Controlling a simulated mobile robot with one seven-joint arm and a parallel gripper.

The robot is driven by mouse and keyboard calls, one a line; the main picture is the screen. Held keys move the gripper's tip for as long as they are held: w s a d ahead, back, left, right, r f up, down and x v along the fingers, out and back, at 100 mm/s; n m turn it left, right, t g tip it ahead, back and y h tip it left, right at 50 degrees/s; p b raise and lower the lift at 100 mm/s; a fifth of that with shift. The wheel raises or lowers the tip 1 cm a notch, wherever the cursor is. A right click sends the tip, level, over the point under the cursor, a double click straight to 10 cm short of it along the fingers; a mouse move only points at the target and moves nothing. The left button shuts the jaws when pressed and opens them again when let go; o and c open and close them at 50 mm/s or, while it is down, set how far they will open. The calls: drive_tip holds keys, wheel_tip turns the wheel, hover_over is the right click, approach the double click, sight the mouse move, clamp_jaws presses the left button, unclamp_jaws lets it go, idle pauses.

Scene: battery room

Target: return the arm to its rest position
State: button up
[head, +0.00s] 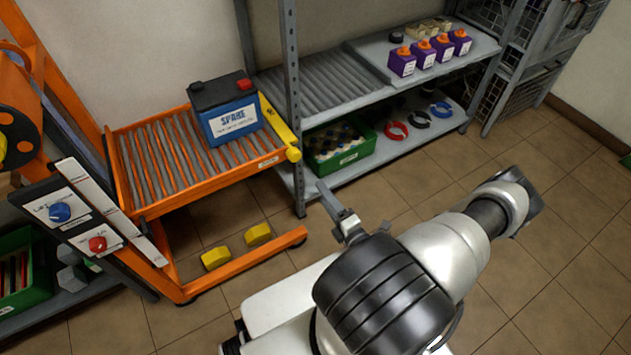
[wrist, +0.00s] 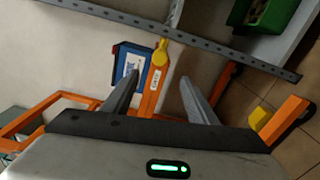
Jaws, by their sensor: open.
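My gripper (wrist: 161,80) is open and empty in the wrist view, with its two grey fingers well apart. My arm (head: 440,250) is bent across the lower middle of the head view. The blue and black battery marked SPARE (head: 225,108) sits on the orange roller cart, apart from my gripper. It also shows beyond the fingers in the wrist view (wrist: 126,62).
The orange cart (head: 150,207) with a yellow latch (head: 280,127) stands left of my arm. A grey shelf post (head: 292,100) rises close to my finger. The shelf holds purple bottles (head: 424,54) and a green crate (head: 340,158). Tiled floor at right (head: 570,240) is clear.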

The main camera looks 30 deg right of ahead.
drive_tip(key=shift+s, duration=0.85)
